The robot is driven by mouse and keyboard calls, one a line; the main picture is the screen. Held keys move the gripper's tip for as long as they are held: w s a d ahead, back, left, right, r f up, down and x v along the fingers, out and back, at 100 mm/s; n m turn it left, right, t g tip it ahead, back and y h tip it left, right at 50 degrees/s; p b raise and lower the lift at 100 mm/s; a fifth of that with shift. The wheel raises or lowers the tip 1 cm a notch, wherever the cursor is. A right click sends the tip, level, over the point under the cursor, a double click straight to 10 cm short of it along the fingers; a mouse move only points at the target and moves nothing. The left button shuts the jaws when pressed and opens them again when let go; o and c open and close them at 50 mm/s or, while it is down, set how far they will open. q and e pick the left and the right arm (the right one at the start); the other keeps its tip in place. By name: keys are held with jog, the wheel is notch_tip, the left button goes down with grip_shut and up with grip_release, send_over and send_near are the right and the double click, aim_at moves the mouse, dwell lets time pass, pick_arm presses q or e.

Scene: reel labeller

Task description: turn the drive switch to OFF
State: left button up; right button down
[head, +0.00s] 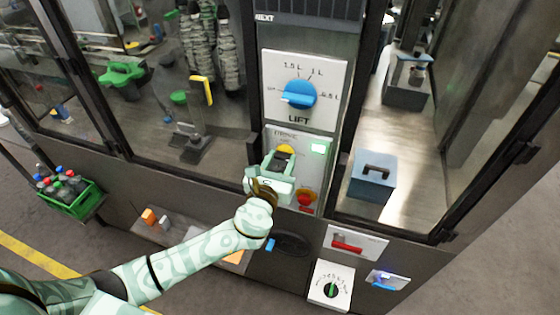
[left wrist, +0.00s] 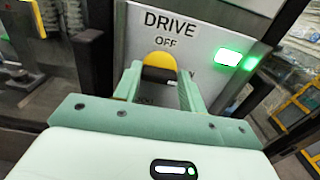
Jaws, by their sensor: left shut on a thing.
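The drive switch is a yellow knob (head: 286,149) on the grey DRIVE panel (head: 319,167) at the centre of the head view. In the left wrist view the yellow knob (left wrist: 160,62) sits just below the word OFF. My left gripper (head: 282,160) is at the panel, shut on the knob, with one finger on each side of it. Its fingers also show in the left wrist view (left wrist: 159,80). They hide the lower part of the knob, so I cannot tell its exact setting. A green lamp (left wrist: 229,57) glows right of the knob. My right gripper is not in view.
A blue LIFT dial (head: 299,94) is above the DRIVE panel. A red button (head: 306,198) is close below right of my gripper. A red lever (head: 347,242) and a green dial (head: 331,290) sit lower. A green bottle crate (head: 72,196) stands at the left.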

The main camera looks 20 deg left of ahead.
pick_arm(q)
jog(key=shift+f+n, duration=0.1)
jog(key=shift+n, duration=0.2)
jog(key=n+b, duration=0.2)
jog(key=n, duration=0.2)
jog(key=shift+a+f+n+b, duration=0.1)
jog(key=shift+n+b, duration=0.2)
jog(key=n+b, duration=0.1)
jog(key=n, duration=0.2)
jog(key=shift+n, duration=0.3)
jog(key=n+b, duration=0.1)
jog(key=n, duration=0.1)
jog(key=shift+a+n, duration=0.1)
jog(key=shift+n, duration=0.3)
jog(key=n, duration=0.3)
jog(key=shift+b, duration=0.3)
jog(key=shift+f+n, duration=0.1)
jog(key=shift+n, duration=1.5)
jog(key=o, duration=1)
